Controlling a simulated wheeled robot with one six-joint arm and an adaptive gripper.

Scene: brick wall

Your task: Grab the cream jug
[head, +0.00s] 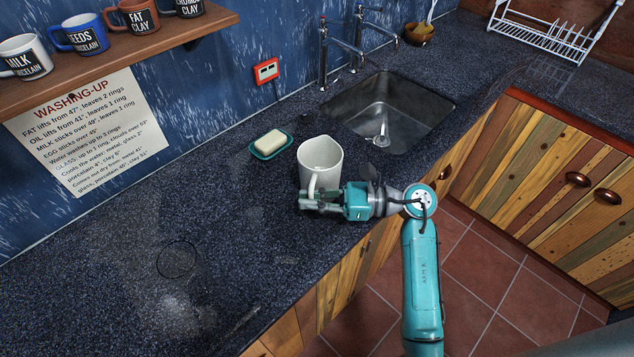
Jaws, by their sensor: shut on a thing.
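The cream jug (321,158) stands upright at the front part of the dark speckled counter, left of the sink. Its handle faces the front, toward my gripper. My gripper (312,199) comes in from the right, low by the jug's front side, and is shut on the jug at its handle. The fingers hide the lower part of the handle. I cannot tell whether the jug's base touches the counter.
A soap dish (271,146) with soap sits just behind the jug. The steel sink (388,110) with taps lies behind right. A shelf (135,58) holds several labelled mugs. A dish rack (549,38) stands far right. The left counter is clear.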

